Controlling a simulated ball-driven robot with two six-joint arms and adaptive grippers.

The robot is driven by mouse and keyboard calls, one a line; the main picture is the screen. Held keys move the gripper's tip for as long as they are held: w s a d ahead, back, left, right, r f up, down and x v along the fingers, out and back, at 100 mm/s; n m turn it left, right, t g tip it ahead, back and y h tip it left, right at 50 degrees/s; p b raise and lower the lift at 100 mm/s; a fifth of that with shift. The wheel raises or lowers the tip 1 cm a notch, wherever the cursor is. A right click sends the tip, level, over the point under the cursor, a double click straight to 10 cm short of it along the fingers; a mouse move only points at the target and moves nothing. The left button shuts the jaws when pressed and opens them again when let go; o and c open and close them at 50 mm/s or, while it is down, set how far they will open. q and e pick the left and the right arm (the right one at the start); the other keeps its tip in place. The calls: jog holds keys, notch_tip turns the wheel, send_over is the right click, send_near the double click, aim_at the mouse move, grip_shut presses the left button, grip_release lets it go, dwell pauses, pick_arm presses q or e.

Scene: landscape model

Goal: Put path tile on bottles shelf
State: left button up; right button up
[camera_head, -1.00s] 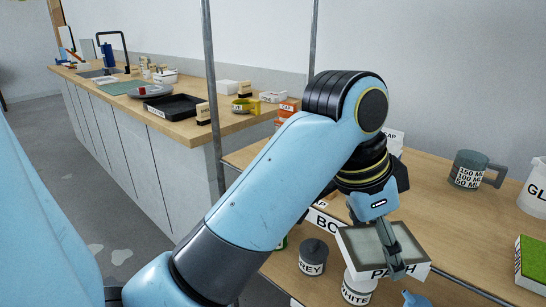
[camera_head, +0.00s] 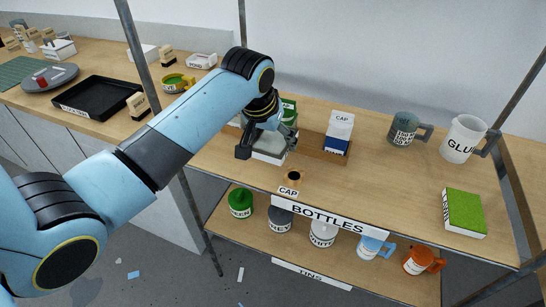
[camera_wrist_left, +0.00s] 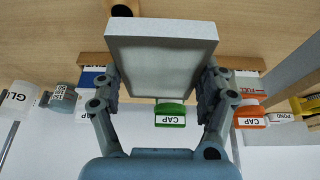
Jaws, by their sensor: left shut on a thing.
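The path tile, a grey-white slab (camera_head: 269,154), is in my left gripper (camera_head: 267,143), over the back left part of the bottles shelf. This wooden shelf (camera_head: 385,185) bears a BOTTLES label on its front edge. The left wrist view shows the tile (camera_wrist_left: 160,65) between the two fingers. I cannot tell whether the tile touches the shelf. The arm and fingers hide part of it, and its lettering does not show. My right gripper is not in view.
A white-and-blue CAP bottle (camera_head: 339,133) and a green CAP bottle (camera_wrist_left: 170,115) stand by a wooden rack. A grey mug (camera_head: 403,130), a GLUE jug (camera_head: 462,140) and a green-topped block (camera_head: 464,211) stand right. Mid-shelf is clear.

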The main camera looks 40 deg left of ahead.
pick_arm(q)
notch_tip(320, 180, down, 2)
jog(key=shift+f, duration=0.25)
send_over(277, 169)
jog(key=s, duration=0.2)
notch_tip(277, 169, down, 4)
jog(key=shift+w+f, duration=0.1)
jog(key=shift+f, duration=0.05)
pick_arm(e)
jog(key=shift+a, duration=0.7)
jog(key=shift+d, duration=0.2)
pick_arm(q)
jog(key=shift+f, duration=0.35)
jog(key=o, duration=1.2)
jog(key=shift+o, duration=0.2)
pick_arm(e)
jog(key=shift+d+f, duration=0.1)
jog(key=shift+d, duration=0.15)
pick_arm(q)
jog(key=shift+r, duration=0.15)
